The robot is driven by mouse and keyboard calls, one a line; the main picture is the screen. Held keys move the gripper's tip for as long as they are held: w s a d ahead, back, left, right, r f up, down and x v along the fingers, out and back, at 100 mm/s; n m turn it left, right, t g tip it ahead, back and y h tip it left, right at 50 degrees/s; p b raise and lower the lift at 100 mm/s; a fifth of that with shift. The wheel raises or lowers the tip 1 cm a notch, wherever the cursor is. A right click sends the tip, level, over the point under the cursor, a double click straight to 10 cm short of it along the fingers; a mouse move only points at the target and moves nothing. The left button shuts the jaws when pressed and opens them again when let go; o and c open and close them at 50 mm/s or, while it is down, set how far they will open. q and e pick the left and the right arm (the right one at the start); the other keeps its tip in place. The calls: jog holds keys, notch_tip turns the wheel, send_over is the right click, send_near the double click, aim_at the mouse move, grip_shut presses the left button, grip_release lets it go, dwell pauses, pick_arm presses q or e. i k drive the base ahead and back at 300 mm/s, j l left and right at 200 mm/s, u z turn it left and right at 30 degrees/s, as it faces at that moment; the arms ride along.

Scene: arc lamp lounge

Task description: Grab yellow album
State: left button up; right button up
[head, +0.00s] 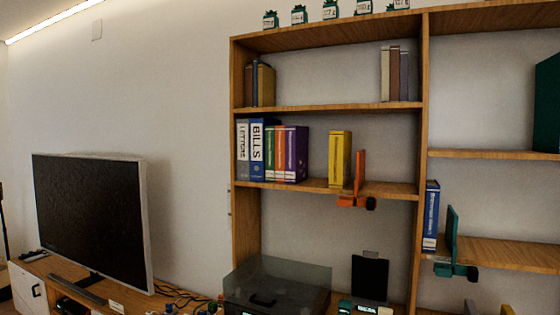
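A yellow album (340,158) stands upright on the middle shelf (312,184) of the wooden bookcase. It has a light label on its spine. There is a gap between it and the row of binders to its left. An orange bookend-like clamp (360,172) stands close to its right at the shelf edge; I cannot tell whether they touch. Neither of my grippers is in view.
Several binders, ending in a purple one (297,153), stand left of the album. Books, one mustard (266,85), stand above. A teal clamp (452,240) and blue binder (431,215) are at right. A television (88,220) stands left; a dark translucent-lidded box (278,282) is below.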

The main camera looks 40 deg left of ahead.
aim_at(340, 141)
jog(key=u, duration=1.3)
jog(key=i+l+u, duration=0.15)
jog(key=l+u, duration=0.35)
jog(key=l, duration=0.15)
jog(key=l+u, duration=0.5)
jog(key=l, duration=0.7)
